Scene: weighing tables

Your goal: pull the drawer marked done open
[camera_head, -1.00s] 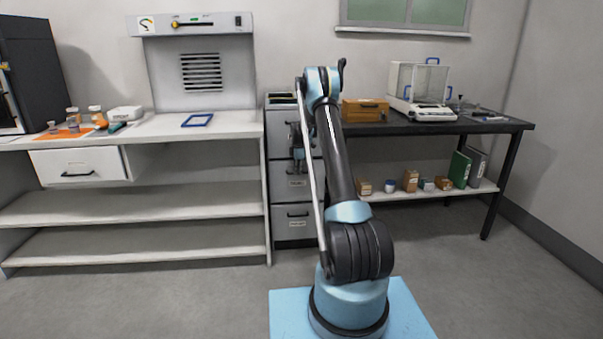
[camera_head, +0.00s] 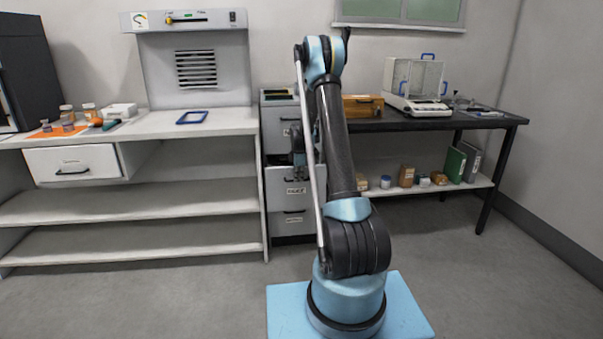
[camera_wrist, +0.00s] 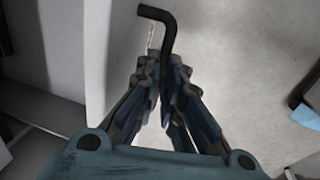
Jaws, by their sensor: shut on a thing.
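The grey drawer cabinet (camera_head: 276,226) stands between the white bench and the dark table. Its middle drawer (camera_head: 280,190) stands out a little from the cabinet and carries a small label (camera_head: 296,191), too small to read surely. My gripper (camera_head: 299,174) is at the top of this drawer's front, partly behind my own arm. In the wrist view my gripper (camera_wrist: 166,112) is shut on a black bent handle (camera_wrist: 160,17), beside a pale drawer front (camera_wrist: 105,50).
The lower drawer (camera_head: 292,222) looks shut. The white bench (camera_head: 150,127) with an orange mat and bottles is on the left. The dark table (camera_head: 440,122) with a balance (camera_head: 418,103) is on the right. The floor before the cabinet is clear.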

